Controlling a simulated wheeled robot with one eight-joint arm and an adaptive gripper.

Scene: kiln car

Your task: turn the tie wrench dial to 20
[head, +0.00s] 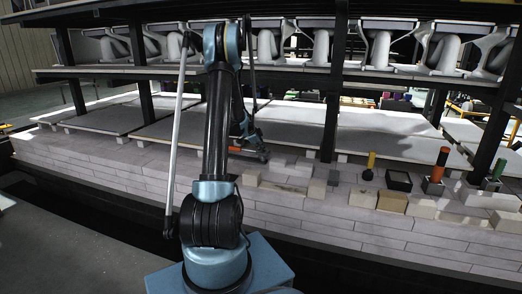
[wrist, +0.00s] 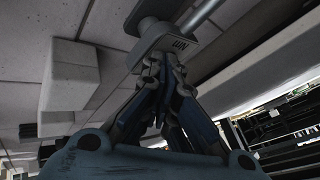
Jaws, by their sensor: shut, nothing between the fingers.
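In the wrist view a grey metal block (wrist: 176,48) with dark letters, seemingly MIN upside down, sits at the end of a pale round bar (wrist: 203,14). It may be part of the tie wrench; no dial number or pointer can be read. My gripper (wrist: 163,66) is shut and empty, its fingertips close together just below the block's lettered face. I cannot tell whether they touch it. In the head view my gripper (head: 262,154) is small and dark, low over the brick deck beyond my arm, and the wrench cannot be made out clearly there.
The pale brick deck (head: 330,215) carries loose blocks (head: 282,172), a yellow-topped post (head: 370,166), a dark box (head: 399,180) and an orange cylinder (head: 441,160). Shelves with white sanitary ware (head: 376,48) stand above. A dark upright (head: 330,125) rises right of my gripper.

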